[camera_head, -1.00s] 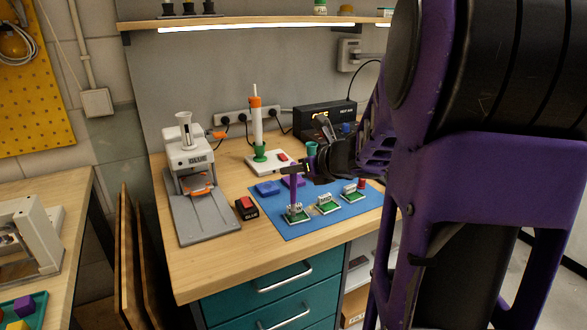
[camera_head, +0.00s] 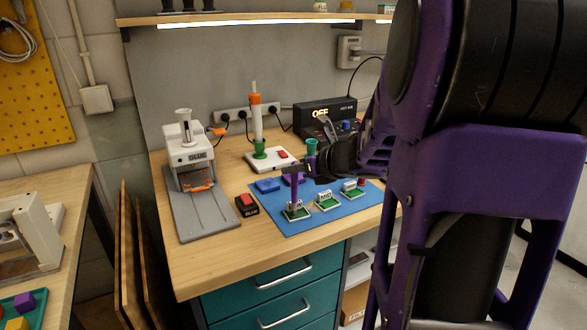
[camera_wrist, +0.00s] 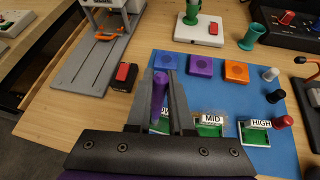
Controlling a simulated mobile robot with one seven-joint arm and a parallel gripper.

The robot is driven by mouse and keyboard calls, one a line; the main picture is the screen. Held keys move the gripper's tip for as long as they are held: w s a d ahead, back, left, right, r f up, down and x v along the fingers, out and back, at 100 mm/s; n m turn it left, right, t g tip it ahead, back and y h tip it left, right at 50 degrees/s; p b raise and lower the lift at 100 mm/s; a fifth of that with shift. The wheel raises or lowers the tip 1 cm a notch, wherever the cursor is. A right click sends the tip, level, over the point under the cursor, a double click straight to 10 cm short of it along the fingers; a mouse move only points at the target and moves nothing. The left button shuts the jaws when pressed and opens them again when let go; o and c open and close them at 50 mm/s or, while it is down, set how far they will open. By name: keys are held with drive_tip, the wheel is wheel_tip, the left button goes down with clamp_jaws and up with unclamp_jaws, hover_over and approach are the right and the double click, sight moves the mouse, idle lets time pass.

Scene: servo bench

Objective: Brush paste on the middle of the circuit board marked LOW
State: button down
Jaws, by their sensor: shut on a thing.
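My gripper (camera_wrist: 160,80) is shut on a purple brush (camera_wrist: 158,98), held upright between the fingers; the brush also shows in the head view (camera_head: 294,192). The brush's lower end is at the leftmost green circuit board (camera_head: 297,212), whose label in the wrist view is partly covered by a finger, with "OW" just readable. I cannot tell whether the tip touches the board, and no paste can be made out on it. The MID board (camera_wrist: 209,130) and the HIGH board (camera_wrist: 256,136) stand to its right, all on the blue mat (camera_wrist: 240,101).
Blue (camera_wrist: 165,61), purple (camera_wrist: 201,66) and orange (camera_wrist: 236,72) pads lie behind the boards. White, black and red (camera_wrist: 283,122) small cylinders stand at the mat's right. A black box with a red top (camera_wrist: 124,77) is left of the mat. A green cup (camera_head: 311,146) stands behind.

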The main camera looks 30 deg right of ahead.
drive_tip(key=shift+d, duration=1.15)
drive_tip(key=shift+a, duration=0.2)
drive_tip(key=shift+a+b, duration=0.3)
drive_tip(key=shift+a, duration=0.85)
drive_tip(key=shift+d, duration=0.15)
drive_tip(key=shift+d, duration=1.2)
drive_tip(key=shift+a, duration=0.15)
drive_tip(key=shift+a, duration=1.2)
drive_tip(key=shift+d, duration=0.15)
